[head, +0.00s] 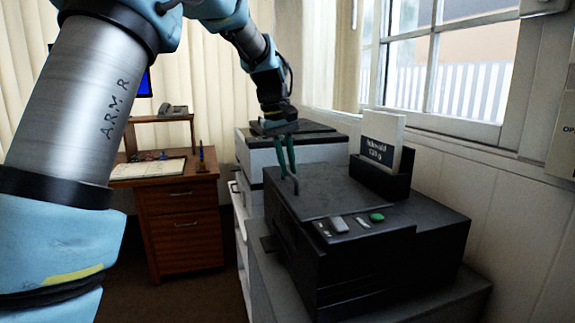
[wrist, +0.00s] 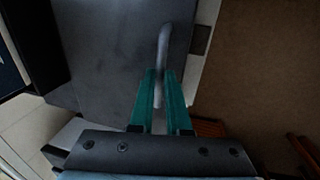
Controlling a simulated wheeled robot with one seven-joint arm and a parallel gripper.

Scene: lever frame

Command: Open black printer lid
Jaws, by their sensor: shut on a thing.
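The black printer (head: 350,260) sits on a grey stand, with a flat dark lid (head: 325,191) on its top. The lid looks level in the head view. A curved grey handle (head: 295,186) rises at the lid's left edge; it also shows in the wrist view (wrist: 163,45). My gripper (head: 288,172) reaches down from above at that edge. Its two green fingers (wrist: 161,88) are shut on the handle, one on each side. The handle's lower part is partly hidden between the fingers in the wrist view.
Another grey and black machine (head: 295,146) stands behind. A wooden desk (head: 180,205) with a phone is at the left. Floor shows between desk and stand.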

